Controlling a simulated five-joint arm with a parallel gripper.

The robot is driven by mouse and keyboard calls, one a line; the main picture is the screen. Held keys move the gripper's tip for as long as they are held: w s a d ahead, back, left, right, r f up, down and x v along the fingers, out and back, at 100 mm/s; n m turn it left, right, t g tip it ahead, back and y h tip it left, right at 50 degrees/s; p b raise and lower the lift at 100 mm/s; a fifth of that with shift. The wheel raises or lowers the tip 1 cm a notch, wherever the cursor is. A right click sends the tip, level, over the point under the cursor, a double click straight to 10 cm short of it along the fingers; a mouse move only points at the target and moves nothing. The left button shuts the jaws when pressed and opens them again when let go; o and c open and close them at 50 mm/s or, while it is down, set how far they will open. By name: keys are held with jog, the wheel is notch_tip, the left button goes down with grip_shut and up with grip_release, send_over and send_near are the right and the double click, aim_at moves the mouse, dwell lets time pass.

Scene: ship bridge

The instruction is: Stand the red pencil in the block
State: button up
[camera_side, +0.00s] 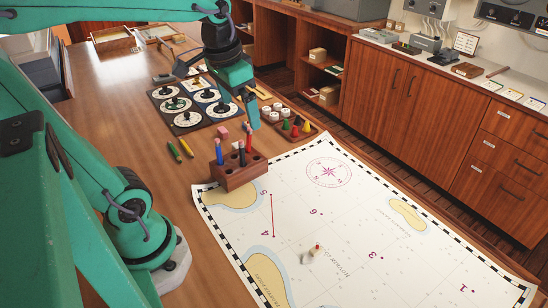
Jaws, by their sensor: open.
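The brown wooden block (232,179) stands on the table at the chart's upper left edge. The red pencil (249,144) stands nearly upright at the block's right rear, its lower end seemingly in a hole. A blue pencil (218,151) and a dark pencil (242,155) also stand in the block. My gripper (246,112) is open, pointing down just above and behind the red pencil's top. Whether its fingers touch the pencil is too small to tell.
A pink cube (222,134), a panel of dials (167,107) and a tray of coloured pieces (300,131) are behind. The chart (345,220) fills the front right.

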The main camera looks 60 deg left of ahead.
jog(key=s+d+f+t, duration=0.2)
jog(key=s+d+t, duration=0.1)
jog(key=s+d, duration=0.1)
jog(key=shift+s+d, duration=0.25)
jog(key=shift+d, duration=0.35)
